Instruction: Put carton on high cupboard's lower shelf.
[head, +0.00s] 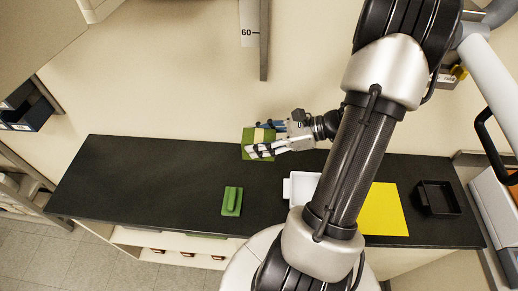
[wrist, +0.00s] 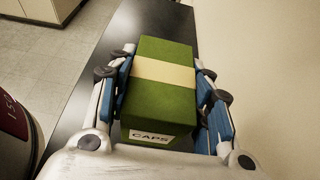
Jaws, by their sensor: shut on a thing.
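The carton (head: 249,143) is a green box with a cream band and a label reading "CAPS". It also fills the middle of the wrist view (wrist: 160,104). My gripper (head: 262,142) is shut on it, with one finger on each side of the carton in the wrist view (wrist: 164,92). In the head view the carton appears over the back part of the dark counter; its exact height above the counter is hard to tell. A pale cupboard edge (head: 50,25) shows at the top left of the head view; its shelves are not visible.
On the dark counter (head: 130,180) are a green block-like object (head: 232,201), a white tray (head: 301,187) partly behind my arm, a yellow mat (head: 384,212) and a black tray (head: 437,198). The counter's left part is clear. A vertical scale strip (head: 249,24) hangs on the wall.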

